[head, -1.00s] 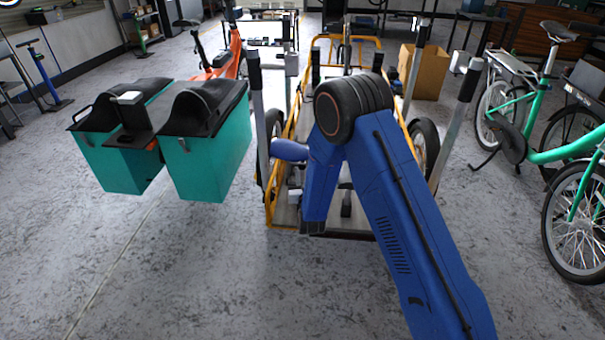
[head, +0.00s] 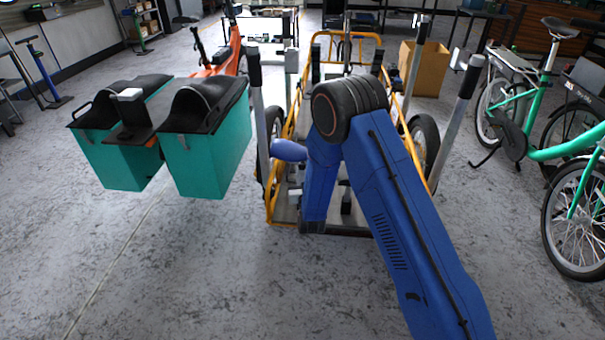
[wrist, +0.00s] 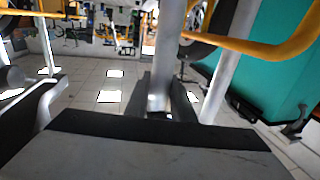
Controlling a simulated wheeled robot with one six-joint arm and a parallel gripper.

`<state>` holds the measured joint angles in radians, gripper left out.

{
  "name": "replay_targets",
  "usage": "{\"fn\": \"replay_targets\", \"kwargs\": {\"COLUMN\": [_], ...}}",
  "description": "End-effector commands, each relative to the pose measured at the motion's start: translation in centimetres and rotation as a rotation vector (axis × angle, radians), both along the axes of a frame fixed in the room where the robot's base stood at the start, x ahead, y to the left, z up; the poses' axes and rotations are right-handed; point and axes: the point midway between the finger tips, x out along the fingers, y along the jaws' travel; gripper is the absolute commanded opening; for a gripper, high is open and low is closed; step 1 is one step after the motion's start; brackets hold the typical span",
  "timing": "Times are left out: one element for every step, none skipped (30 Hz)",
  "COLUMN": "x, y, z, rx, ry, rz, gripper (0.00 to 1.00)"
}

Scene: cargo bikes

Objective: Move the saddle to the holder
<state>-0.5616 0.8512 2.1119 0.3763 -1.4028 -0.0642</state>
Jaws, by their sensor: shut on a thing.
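My gripper (wrist: 163,100) shows in the wrist view as two dark fingers beyond a wide grey, black-edged body. They are shut around the foot of a silver post (wrist: 169,50), which I take to be the saddle's post. It rises out of the top of the picture, and no seat top shows there. In the head view my blue arm hides the gripper and what it holds; its end is low over the rear of the yellow cargo bike (head: 269,208). I cannot make out the holder for certain in either view.
Teal panniers (head: 207,158) stand at left, also in the wrist view (wrist: 275,60). A yellow rail (wrist: 265,47) and a grey upright are close to my gripper. Grey posts (head: 451,135) flank the cargo bike. A green bike (head: 560,150) stands at right. The front floor is clear.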

Motion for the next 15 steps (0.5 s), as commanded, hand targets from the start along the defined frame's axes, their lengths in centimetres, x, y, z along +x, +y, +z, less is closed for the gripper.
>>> {"fn": "replay_targets", "kwargs": {"x": [0.03,0.03,0.03,0.04,0.03,0.04,0.03,0.04,0.03,0.03,0.02,0.03,0.03,0.03,0.03], "y": [0.03,0.03,0.03,0.03,0.02,0.02,0.02,0.02,0.02,0.02,0.03,0.02,0.02,0.02,0.02], "z": [0.01,-0.04,-0.09,-0.14,-0.19,-0.25,-0.29,-0.34,-0.40,-0.45,-0.49,-0.56,-0.61,-0.66,-0.74], "rx": [0.001,0.001,0.001,0.001,0.001,0.001,0.001,0.002,0.002,0.002,0.002,0.002,0.002,0.002,0.002], "ry": [-0.002,-0.002,-0.002,-0.002,-0.002,-0.002,-0.002,-0.003,-0.003,-0.003,-0.003,-0.003,-0.003,-0.003,-0.003], "rz": [0.000,0.000,0.000,0.000,0.000,0.000,0.000,0.000,0.000,0.000,0.000,0.000,0.000,0.000,0.000], "gripper": [0.00,0.00,0.00,0.00,0.00,0.00,0.00,0.00,0.00,0.00,0.00,0.00,0.00,0.00,0.00]}}
